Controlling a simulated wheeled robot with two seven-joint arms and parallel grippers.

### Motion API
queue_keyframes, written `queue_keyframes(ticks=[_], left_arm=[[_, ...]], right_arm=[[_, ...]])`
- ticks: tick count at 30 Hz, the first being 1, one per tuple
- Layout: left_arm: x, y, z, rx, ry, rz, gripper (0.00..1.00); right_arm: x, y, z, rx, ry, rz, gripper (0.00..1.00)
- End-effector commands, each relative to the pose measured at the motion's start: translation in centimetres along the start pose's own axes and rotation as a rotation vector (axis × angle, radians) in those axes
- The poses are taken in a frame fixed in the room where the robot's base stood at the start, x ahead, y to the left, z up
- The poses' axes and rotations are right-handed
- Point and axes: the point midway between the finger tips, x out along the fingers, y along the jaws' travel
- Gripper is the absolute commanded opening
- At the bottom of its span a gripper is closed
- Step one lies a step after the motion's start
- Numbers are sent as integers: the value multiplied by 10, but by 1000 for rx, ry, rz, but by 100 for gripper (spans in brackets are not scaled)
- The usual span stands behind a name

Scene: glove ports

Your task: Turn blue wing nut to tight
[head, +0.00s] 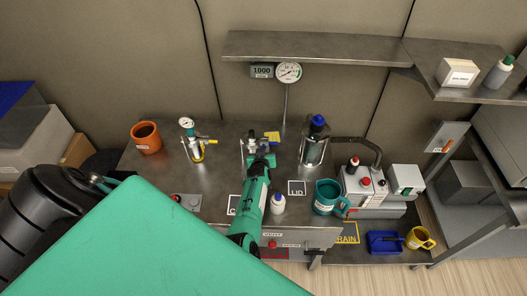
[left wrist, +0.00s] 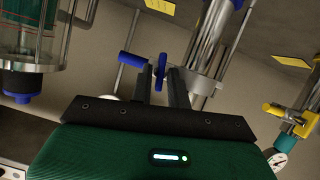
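The blue wing nut (left wrist: 161,70) shows in the left wrist view as a thin upright blue piece beside a bright metal cylinder. A blue bar (left wrist: 132,58) sticks out just left of it. My left gripper (left wrist: 163,80) has its two dark fingers on either side of the nut, with a small gap visible on the left finger's side. Firm contact is not visible. In the head view my green left gripper (head: 258,162) reaches over the bench to the metal fitting (head: 253,144) and covers part of it; the nut cannot be made out there. My right gripper is out of view.
A shelf (head: 310,47) hangs above.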

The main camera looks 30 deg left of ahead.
Motion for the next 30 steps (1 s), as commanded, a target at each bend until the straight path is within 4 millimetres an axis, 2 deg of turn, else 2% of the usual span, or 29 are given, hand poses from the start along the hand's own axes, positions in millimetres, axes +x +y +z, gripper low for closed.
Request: queue_keyframes(ticks=[1,3,17,24,30], left_arm=[[0,0,0,0,1,0,28],[0,0,0,0,1,0,37],[0,-3,1,-46,1,20,37],[1,-6,3,-204,1,88,37],[3,-8,6,-378,2,159,37]], right_arm=[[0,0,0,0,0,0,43],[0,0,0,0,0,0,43],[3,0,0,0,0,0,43],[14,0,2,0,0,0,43],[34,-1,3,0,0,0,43]])
